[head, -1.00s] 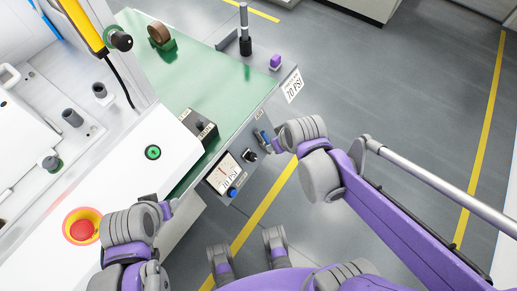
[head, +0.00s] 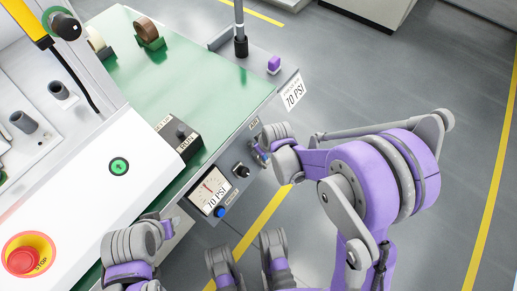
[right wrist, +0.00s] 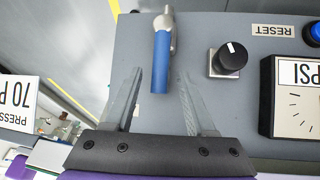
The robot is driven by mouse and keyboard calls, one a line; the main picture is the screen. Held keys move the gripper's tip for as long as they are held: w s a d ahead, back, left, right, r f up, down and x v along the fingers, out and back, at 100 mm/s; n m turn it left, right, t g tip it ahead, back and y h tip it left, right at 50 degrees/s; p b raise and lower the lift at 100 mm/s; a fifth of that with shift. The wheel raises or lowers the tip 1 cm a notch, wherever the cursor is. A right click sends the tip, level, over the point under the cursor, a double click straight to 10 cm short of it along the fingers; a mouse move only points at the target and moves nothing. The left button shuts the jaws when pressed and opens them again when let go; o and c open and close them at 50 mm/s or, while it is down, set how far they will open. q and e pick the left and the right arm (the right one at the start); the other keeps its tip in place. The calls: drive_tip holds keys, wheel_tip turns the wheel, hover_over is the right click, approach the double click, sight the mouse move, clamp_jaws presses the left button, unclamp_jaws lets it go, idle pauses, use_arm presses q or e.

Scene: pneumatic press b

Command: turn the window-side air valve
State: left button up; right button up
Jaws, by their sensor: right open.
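The air valve with a blue lever handle (right wrist: 161,60) sits on the grey control panel in the right wrist view, its handle pointing down toward my gripper. My right gripper (right wrist: 161,77) is open, with one finger on each side of the handle's lower end and a gap on both sides. In the head view my right gripper (head: 263,152) is at the panel's right end and mostly covers the valve. My left gripper (head: 172,224) is low and left, beside the white machine's edge; its jaws are too unclear to read.
The panel also bears a black knob (right wrist: 229,58), a gauge (head: 209,191) and a blue reset button (head: 220,212). A red stop button (head: 24,260) is on the white housing. A green worktop (head: 190,85) lies behind the panel. Open floor is at right.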

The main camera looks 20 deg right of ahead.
drive_tip(key=shift+x, duration=1.25)
clamp_jaws()
idle(0.5)
